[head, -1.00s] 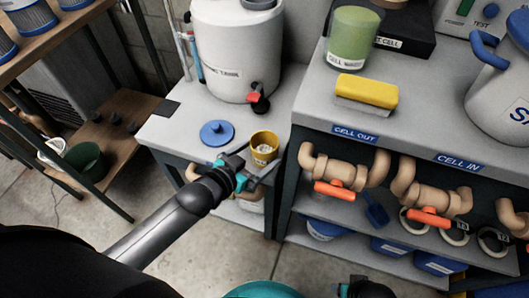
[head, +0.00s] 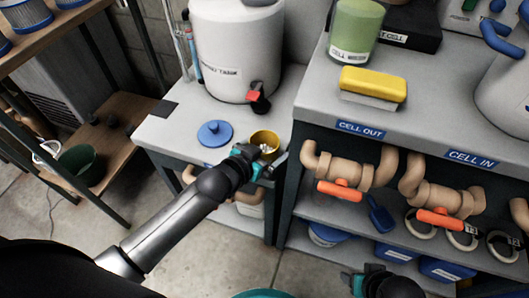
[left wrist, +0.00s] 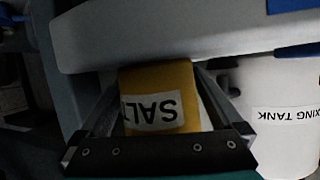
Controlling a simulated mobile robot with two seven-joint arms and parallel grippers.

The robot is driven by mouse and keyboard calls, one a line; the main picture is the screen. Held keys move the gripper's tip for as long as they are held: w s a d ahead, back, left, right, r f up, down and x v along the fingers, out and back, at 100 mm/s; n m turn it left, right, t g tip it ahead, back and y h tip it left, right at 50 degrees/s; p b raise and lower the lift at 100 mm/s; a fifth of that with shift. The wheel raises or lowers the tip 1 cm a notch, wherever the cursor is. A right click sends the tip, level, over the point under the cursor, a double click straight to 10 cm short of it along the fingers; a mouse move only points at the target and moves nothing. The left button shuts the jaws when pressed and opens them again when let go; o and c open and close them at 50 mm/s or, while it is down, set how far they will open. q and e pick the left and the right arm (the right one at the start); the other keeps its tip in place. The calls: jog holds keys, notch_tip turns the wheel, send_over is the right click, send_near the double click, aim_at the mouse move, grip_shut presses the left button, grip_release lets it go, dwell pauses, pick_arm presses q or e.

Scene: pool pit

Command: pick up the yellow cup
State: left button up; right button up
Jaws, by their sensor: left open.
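The yellow cup (head: 264,137) stands on the grey side bench, near its front right corner. In the left wrist view the yellow cup (left wrist: 160,75) carries a white label with upside-down letters, "SAL" visible. My left gripper (head: 262,162) is open at the front of the cup. In the left wrist view its two fingers lie on either side of the cup; whether they touch it I cannot tell. The gripper hides the cup's lower part in the head view. My right gripper (head: 362,284) shows only partly at the bottom edge, and its jaws are unclear.
A blue lid (head: 215,133) lies left of the cup. A white mixing tank (head: 236,50) with a red tap (head: 256,97) stands behind.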

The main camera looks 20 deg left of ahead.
pick_arm(q)
jog(key=c, duration=1.2)
jog(key=shift+c, duration=0.2)
jog(key=shift+r, duration=0.25)
